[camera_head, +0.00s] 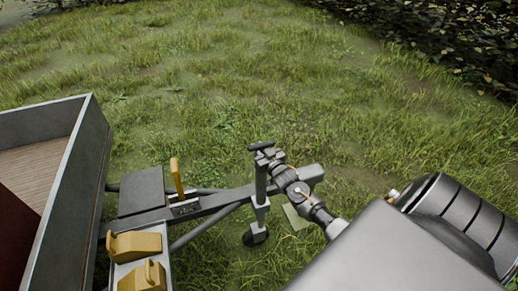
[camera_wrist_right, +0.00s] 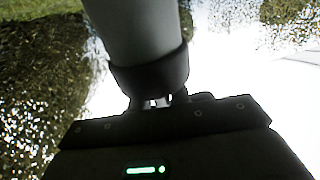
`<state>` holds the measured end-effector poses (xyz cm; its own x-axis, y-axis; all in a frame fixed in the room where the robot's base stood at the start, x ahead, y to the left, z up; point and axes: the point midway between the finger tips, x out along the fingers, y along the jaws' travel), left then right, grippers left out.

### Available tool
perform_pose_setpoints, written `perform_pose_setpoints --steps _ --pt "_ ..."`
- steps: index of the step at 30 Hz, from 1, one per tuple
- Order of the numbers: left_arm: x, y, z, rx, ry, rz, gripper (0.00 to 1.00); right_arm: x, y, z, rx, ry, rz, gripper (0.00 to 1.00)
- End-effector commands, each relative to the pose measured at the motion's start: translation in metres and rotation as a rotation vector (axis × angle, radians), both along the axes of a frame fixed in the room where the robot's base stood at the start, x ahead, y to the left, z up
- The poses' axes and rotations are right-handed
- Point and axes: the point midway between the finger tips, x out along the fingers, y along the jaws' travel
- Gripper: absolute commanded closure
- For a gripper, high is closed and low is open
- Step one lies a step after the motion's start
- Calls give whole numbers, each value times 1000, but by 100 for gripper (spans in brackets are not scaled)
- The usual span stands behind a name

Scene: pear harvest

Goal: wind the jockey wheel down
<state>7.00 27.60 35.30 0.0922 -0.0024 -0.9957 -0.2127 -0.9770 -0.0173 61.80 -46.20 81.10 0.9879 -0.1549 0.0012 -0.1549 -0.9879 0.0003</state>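The jockey wheel stands upright on the trailer's drawbar in the head view. Its grey post (camera_head: 261,187) has a dark crank handle (camera_head: 261,146) on top, and its small black wheel (camera_head: 255,236) is low in the grass. My right arm comes in from the lower right, and my right gripper (camera_head: 277,160) is close beside the top of the post, just below the handle. The arm and overlap hide whether it touches. The right wrist view shows the gripper's dark body and small fingers (camera_wrist_right: 155,102) against a thick grey tube with a dark collar. Their opening is unclear. My left gripper is out of view.
The trailer bed (camera_head: 75,150) stands at the left. Its drawbar (camera_head: 215,202) carries a yellow lever (camera_head: 177,176) and a dark box (camera_head: 141,191). Yellow wedge-shaped blocks (camera_head: 136,244) sit in front. Open grass lies behind, with a hedge (camera_head: 455,40) at upper right.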

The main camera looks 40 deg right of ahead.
Motion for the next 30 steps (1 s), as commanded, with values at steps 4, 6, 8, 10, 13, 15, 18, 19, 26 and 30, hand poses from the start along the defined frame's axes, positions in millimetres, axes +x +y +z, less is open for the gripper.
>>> perform_pose_setpoints --steps 4,6,8,10,13,15,18,19,26,30 --pt "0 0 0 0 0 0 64 0 0 0 0 0 0 64" --pt "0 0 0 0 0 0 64 0 0 0 0 0 1 64" --pt "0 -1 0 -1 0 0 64 0 0 0 0 0 1 64" --pt "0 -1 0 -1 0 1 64 0 0 0 0 1 1 64" --pt "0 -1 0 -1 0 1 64 -3 1 -1 0 1 1 64" --pt "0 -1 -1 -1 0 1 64 -10 2 -2 0 2 2 64" --pt "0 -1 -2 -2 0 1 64 -27 5 -2 0 2 2 64" --pt "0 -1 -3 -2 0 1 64 -33 5 -2 0 2 2 64" --pt "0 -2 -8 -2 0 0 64 -78 12 -2 0 2 0 64" --pt "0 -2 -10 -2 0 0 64 -96 15 -2 0 1 1 64"
